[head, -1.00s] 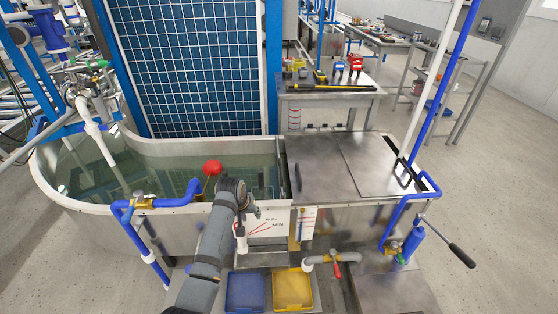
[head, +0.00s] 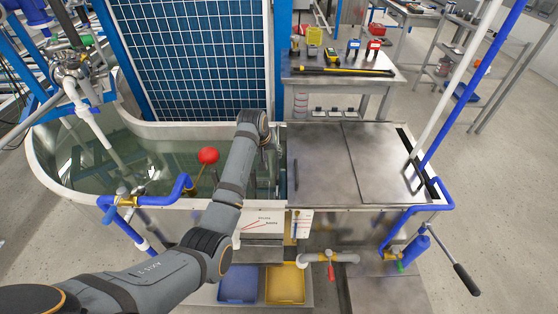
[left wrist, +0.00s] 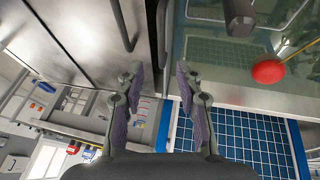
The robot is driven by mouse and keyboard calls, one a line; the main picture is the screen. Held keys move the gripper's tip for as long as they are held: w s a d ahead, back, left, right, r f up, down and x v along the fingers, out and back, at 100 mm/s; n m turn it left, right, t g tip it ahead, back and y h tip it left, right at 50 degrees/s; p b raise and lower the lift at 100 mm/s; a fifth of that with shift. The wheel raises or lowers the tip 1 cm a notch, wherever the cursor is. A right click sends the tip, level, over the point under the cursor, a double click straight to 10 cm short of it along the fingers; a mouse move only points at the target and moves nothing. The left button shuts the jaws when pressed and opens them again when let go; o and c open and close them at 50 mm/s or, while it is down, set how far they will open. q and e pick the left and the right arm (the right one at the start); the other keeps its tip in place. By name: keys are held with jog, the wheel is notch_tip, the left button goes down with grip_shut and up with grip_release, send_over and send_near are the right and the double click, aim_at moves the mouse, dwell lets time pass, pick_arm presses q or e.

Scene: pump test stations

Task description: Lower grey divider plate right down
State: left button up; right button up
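The grey divider plate (head: 282,172) shows as a thin upright strip at the right end of the water, beside the metal covers. In the left wrist view its edge (left wrist: 169,40) runs up the picture beyond the gap between my fingers. My left gripper (head: 268,145) is over the tank by the plate, partly hidden behind my own wrist. In the left wrist view my left gripper (left wrist: 157,75) has its fingers well apart with nothing clamped between them. How deep the plate sits cannot be told. My right gripper is in neither view.
A red float ball (head: 208,155) stands on a rod left of my arm. Metal covers (head: 375,160) with dark handles lie right of the plate. Blue pipes (head: 150,201) cross the tank's front rim. Blue (head: 238,284) and yellow (head: 285,284) bins stand below.

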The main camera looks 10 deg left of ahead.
aim_at(277, 166)
pick_arm(q)
jog(key=b+x, duration=0.2)
jog(key=x, duration=0.7)
jog(key=shift+f, duration=0.45)
jog(key=shift+c, duration=0.2)
grip_shut()
